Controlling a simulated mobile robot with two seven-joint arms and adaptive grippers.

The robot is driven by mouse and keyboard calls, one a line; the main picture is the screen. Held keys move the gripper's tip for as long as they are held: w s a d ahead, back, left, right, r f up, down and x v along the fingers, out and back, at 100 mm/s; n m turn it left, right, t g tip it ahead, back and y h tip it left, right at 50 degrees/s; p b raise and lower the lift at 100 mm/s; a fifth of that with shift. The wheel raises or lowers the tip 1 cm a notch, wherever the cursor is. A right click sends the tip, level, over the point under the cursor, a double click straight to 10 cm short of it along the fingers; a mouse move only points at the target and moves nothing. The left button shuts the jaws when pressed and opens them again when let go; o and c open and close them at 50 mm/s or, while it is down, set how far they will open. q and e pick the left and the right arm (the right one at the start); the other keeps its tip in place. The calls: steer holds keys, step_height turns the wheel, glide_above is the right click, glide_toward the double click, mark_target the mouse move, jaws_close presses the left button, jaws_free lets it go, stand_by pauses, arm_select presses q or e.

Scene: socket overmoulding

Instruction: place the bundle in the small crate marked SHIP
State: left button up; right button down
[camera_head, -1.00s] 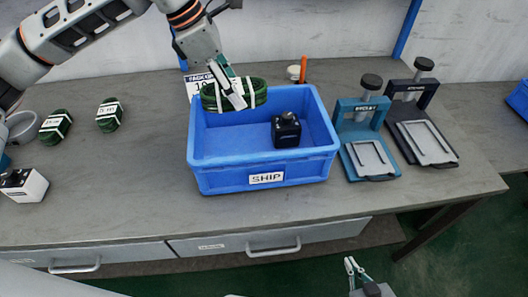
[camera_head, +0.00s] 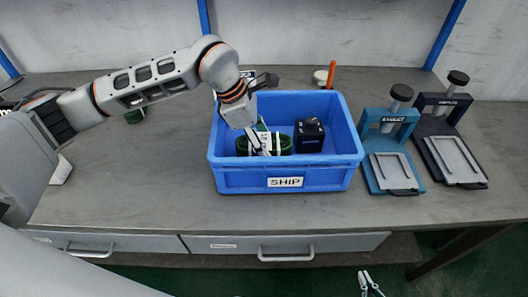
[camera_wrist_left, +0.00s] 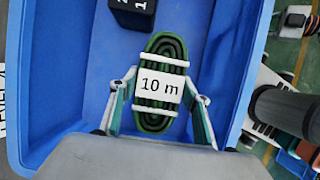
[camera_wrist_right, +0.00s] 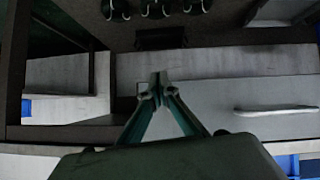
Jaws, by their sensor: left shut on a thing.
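The bundle (camera_head: 283,144) is a coil of green cable with white ties and a "10 m" label. It is inside the blue crate marked SHIP (camera_head: 330,178), in the left part, near the floor; I cannot tell if it touches the floor. My left gripper (camera_head: 262,146) reaches down into the crate and is shut on the bundle. In the left wrist view, the bundle (camera_wrist_left: 160,55) sits between the two fingers. My right gripper (camera_head: 370,284) is low in front of the table, and its fingertips meet with nothing between them in the right wrist view (camera_wrist_right: 158,88).
A black block (camera_head: 310,135) is in the crate, right of the bundle. A teal press (camera_head: 391,150) and a dark press (camera_head: 450,140) stand right of the crate. An orange upright thing (camera_head: 331,75) is behind it. The table left of the crate is mostly clear.

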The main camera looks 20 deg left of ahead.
arm_select(q)
steer(key=shift+f, duration=2.05)
steer(key=shift+f, duration=0.2)
steer(key=o, duration=1.3)
steer(key=shift+r, duration=0.3)
steer(key=v, duration=1.1)
steer(key=shift+a+r, duration=0.15)
steer(key=shift+r, duration=0.2)
